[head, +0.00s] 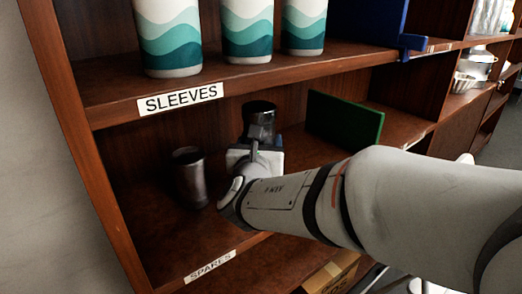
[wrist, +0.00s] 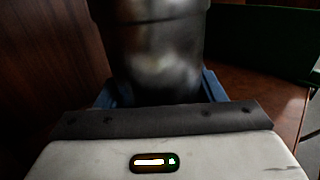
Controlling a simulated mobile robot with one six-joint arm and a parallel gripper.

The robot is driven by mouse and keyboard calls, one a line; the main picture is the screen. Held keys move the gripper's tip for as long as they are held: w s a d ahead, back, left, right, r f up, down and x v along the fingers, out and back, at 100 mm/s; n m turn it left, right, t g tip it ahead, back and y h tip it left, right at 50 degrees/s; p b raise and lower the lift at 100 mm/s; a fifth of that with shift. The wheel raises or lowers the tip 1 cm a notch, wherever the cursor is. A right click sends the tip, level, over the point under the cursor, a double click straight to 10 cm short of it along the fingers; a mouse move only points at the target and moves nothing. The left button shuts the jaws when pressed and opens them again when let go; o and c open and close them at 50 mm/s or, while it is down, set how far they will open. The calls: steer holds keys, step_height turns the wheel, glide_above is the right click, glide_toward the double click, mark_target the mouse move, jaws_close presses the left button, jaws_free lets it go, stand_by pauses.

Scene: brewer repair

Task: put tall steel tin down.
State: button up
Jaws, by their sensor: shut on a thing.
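The tall steel tin (head: 260,116), dark and shiny, stands upright in my gripper (head: 258,150) inside the SPARES shelf bay. In the wrist view the tin (wrist: 155,50) fills the upper middle, between the two blue fingers of my gripper (wrist: 157,90), which are shut on it. My gripper and wrist hide the tin's lower part in the head view. Its base is out of sight, so I cannot tell whether it touches the shelf. A second steel tin (head: 189,177) stands on the same shelf, to the left and apart from my gripper.
The SPARES shelf (head: 165,235) has bare board in front of the second tin. A green panel (head: 345,129) stands at the right back. Above is the SLEEVES shelf (head: 110,85) with patterned sleeves (head: 168,35). A cardboard box (head: 335,272) is below.

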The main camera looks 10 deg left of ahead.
step_height(320, 180, down, 2)
steer(key=shift+f, duration=0.1)
steer(key=shift+w+a+f+b, duration=0.15)
steer(key=shift+f+b, duration=0.05)
steer(key=shift+b, duration=0.2)
steer(key=shift+r, duration=0.15)
steer(key=shift+f, duration=0.2)
steer(key=o, duration=1.2)
steer(key=shift+r, duration=0.15)
